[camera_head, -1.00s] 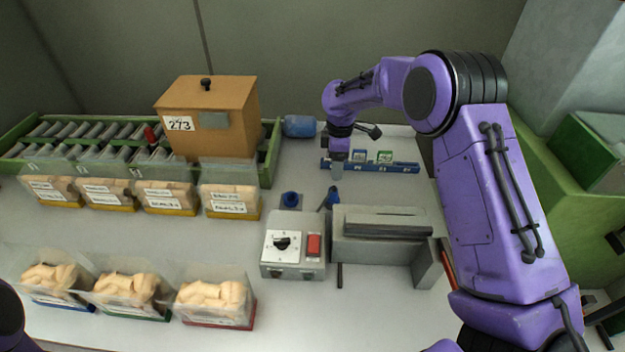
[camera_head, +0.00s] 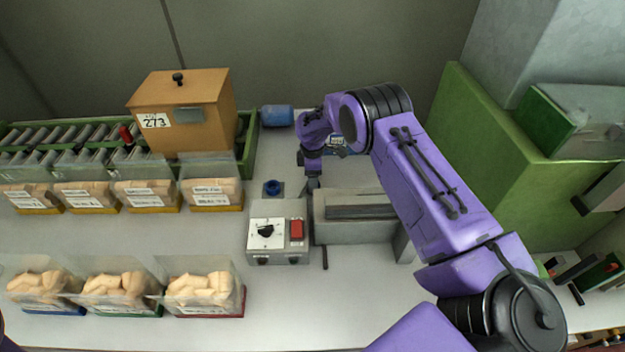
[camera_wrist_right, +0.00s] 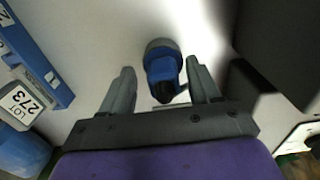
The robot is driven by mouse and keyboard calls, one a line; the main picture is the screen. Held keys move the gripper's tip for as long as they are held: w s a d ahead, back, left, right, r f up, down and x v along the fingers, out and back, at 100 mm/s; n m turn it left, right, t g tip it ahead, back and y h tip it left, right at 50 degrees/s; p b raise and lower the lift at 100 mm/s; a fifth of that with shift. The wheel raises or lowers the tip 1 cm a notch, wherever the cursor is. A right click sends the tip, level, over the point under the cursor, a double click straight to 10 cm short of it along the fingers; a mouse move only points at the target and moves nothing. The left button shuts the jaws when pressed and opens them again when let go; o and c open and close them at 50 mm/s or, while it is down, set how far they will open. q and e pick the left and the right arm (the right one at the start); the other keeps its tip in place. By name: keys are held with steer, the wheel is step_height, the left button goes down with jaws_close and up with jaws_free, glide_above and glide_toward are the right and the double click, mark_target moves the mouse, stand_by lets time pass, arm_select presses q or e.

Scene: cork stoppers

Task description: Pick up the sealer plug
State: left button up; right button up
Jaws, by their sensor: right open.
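The sealer plug, a blue block-like body on a round dark grey base, shows in the right wrist view (camera_wrist_right: 161,72). It lies between and slightly beyond the two spread fingers of my right gripper (camera_wrist_right: 160,85); I see no finger clearly touching it. In the head view my right gripper (camera_head: 312,183) points down near the machine's left back corner, and it and the wrist largely hide the plug. My left gripper is out of view.
A grey control box (camera_head: 278,232) with a black knob and red switch stands in front. Beside it is a grey metal machine (camera_head: 355,230). A blue jar (camera_head: 277,116) lies behind. Cork bins (camera_head: 210,208) stand left.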

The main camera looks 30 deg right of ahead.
steer(key=shift+s+r, duration=0.35)
steer(key=shift+s, duration=0.05)
steer(key=c, duration=0.5)
steer(key=shift+a, duration=0.1)
steer(key=c, duration=0.6)
